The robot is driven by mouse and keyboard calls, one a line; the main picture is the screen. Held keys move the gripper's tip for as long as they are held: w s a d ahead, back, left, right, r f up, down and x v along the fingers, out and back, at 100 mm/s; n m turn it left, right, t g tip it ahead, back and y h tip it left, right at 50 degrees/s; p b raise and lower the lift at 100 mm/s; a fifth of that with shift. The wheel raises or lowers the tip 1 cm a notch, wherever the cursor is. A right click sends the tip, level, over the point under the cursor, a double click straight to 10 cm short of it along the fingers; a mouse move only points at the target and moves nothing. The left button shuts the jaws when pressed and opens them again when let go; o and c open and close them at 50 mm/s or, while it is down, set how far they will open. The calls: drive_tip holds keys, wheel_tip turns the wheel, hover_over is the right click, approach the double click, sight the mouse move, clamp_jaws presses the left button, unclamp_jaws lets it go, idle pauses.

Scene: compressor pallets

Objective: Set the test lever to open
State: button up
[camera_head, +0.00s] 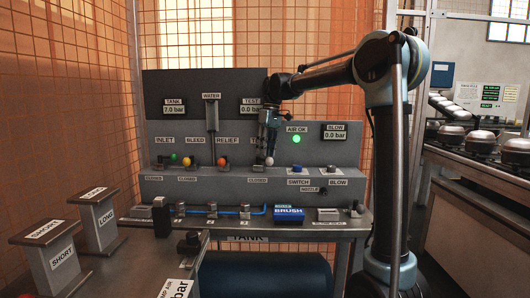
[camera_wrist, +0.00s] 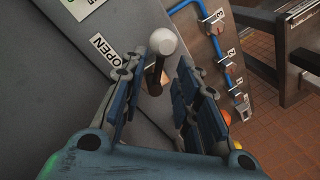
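The test lever has a white ball knob (camera_head: 269,161) on a dark stem, and it stands on the grey panel's ledge behind a CLOSED label (camera_head: 257,179). My gripper (camera_head: 267,150) points down at it from above and hides part of its name label. In the wrist view, the white knob (camera_wrist: 163,41) shows just beyond the fingertips, with the dark stem between my open gripper's fingers (camera_wrist: 158,84). A gap shows on both sides of the stem. An OPEN label (camera_wrist: 106,48) lies left of the knob. The test display (camera_head: 251,106) reads 0.0 bar.
The relief lever's orange knob (camera_head: 195,160), the bleed lever's yellow knob and the inlet lever's green knob (camera_head: 174,155) stand to the left. A green AIR OK lamp (camera_head: 296,139) is lit on the right. A blue brush box (camera_head: 289,214) sits on the shelf below.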

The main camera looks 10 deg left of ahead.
drive_tip(key=v, duration=0.5)
drive_tip(key=shift+w+r, duration=0.35)
drive_tip(key=shift+w, duration=0.1)
clamp_jaws()
drive_tip(key=s+a+r+n+y, duration=0.25)
drive_tip(key=s+r+n, duration=0.25)
drive_tip(key=s+n, duration=0.4)
drive_tip(key=w+f+n, duration=0.2)
drive_tip(key=w+f, duration=0.1)
drive_tip(key=w, duration=0.3)
drive_tip(key=shift+n+t, duration=0.3)
drive_tip(key=shift+n, duration=0.1)
drive_tip(key=s+a+f, duration=0.1)
drive_tip(key=f, duration=0.1)
drive_tip(key=s+a+f, duration=0.1)
drive_tip(key=f, duration=0.2)
drive_tip(key=s+a+f, duration=0.1)
drive_tip(key=f, duration=0.2)
drive_tip(key=shift+s+a+f, duration=0.1)
drive_tip(key=shift+s, duration=0.2)
drive_tip(key=shift+w+d+f, duration=0.1)
drive_tip(key=shift+w+d, duration=0.15)
drive_tip(key=shift+d, duration=0.25)
drive_tip(key=shift+w+d+f, duration=0.15)
drive_tip(key=shift+w+d, duration=0.05)
drive_tip(key=shift+d, duration=0.35)
drive_tip(key=shift+w+d+f, duration=0.2)
drive_tip(key=shift+w+d, duration=0.1)
drive_tip(key=shift+d, duration=0.45)
